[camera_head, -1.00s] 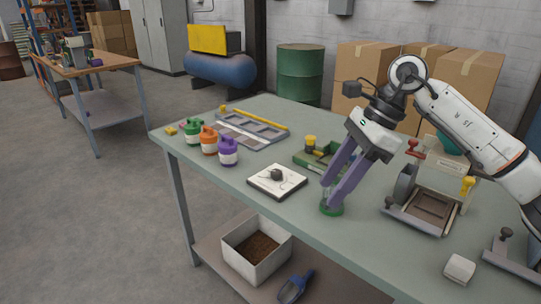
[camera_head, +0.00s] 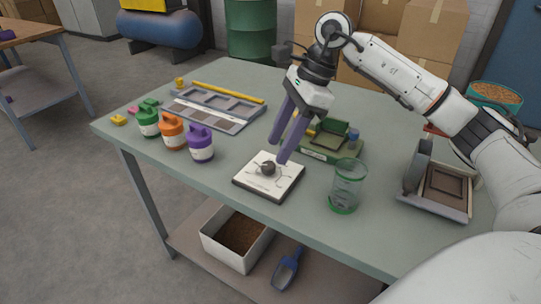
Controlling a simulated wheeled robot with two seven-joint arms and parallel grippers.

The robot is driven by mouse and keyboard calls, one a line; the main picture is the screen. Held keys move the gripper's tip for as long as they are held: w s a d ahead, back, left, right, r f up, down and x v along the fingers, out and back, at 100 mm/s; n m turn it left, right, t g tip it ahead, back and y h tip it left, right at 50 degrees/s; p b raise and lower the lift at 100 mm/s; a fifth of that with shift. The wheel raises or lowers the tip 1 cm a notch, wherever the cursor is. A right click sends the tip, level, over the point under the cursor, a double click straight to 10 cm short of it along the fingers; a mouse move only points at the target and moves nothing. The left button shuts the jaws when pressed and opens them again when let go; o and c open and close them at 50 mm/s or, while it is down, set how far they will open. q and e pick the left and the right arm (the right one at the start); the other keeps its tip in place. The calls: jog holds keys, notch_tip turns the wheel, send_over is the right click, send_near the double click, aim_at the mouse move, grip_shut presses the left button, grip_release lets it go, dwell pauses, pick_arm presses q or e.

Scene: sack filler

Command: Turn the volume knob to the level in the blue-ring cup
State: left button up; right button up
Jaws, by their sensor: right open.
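A white square plate (camera_head: 252,184) lies on the green table, with a dark round knob (camera_head: 268,169) at its middle and thin dark marks around it. My right gripper (camera_head: 277,154) points down with its purple fingers apart and empty. The fingertips show just behind and above the knob; I cannot tell whether they touch it. A clear cup with green at its base and rim (camera_head: 346,185) stands upright to the right of the plate, apart from the gripper. I see no clearly blue ring on a cup. My left gripper is out of view.
Green (camera_head: 148,121), orange (camera_head: 172,134) and purple (camera_head: 201,146) lidded jars stand left of the plate. A grey tray (camera_head: 215,110) is behind them. A green device (camera_head: 335,145) stands behind the cup, and a framed machine (camera_head: 437,191) at right. The front table strip is clear.

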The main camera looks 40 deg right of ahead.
aim_at(269, 165)
jog(key=x, duration=0.5)
jog(key=c, duration=1)
